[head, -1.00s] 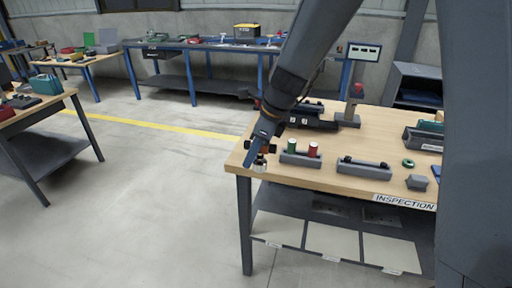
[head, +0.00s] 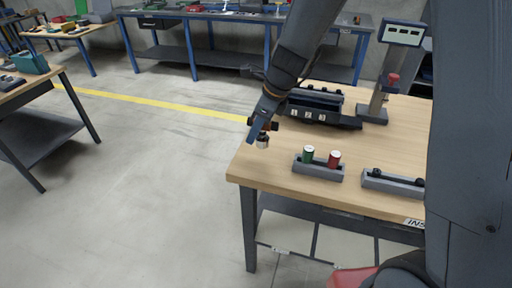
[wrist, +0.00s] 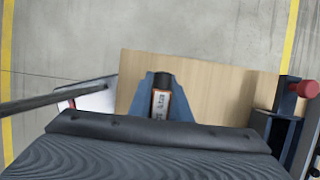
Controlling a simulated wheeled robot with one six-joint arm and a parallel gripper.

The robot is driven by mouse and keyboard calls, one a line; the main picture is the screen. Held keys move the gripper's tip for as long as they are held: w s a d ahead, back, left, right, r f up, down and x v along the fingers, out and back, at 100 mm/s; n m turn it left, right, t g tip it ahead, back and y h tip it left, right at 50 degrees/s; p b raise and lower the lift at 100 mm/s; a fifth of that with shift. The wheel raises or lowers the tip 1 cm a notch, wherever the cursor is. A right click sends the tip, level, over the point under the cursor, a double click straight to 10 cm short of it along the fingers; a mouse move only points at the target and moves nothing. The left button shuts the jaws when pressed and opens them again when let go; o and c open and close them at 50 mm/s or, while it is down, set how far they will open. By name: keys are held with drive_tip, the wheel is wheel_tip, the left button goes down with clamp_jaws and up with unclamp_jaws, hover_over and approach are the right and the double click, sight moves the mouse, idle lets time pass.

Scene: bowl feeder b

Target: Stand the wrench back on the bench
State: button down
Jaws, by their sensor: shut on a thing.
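My gripper (head: 263,128) is shut on a small upright thing, which I take to be the wrench (head: 262,143). Only its pale lower end and some dark and orange parts show below the jaws in the head view. In the wrist view, its dark end and a label with orange edges (wrist: 160,104) show between the blue fingers. Its full shape is hidden. The gripper is at the left side of the wooden inspection bench (head: 265,168). I cannot tell whether the held thing touches the bench top.
A grey holder (head: 318,173) with a green can (head: 308,154) and a red can (head: 334,158) stands near the front edge. Another grey holder (head: 392,184) is to its right. A dark tray (head: 315,108) and a display stand (head: 376,100) are behind. The front left corner is clear.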

drive_tip(key=shift+f, duration=3)
drive_tip(key=shift+f, duration=0.15)
drive_tip(key=c, duration=1.6)
unclamp_jaws()
drive_tip(key=shift+c, duration=0.2)
drive_tip(key=b+v, duration=0.1)
drive_tip(key=v, duration=1.1)
drive_tip(key=shift+r, duration=0.2)
drive_tip(key=s+d+f+n+h, duration=0.2)
drive_tip(key=s+d+n, duration=0.4)
drive_tip(key=n, duration=0.5)
drive_tip(key=s+d+f+n+h, duration=0.1)
drive_tip(key=s+d+n+h, duration=0.1)
drive_tip(key=s+d+n, duration=0.5)
drive_tip(key=s+n, duration=0.1)
drive_tip(key=n, duration=0.3)
drive_tip(key=shift+s+f, duration=0.4)
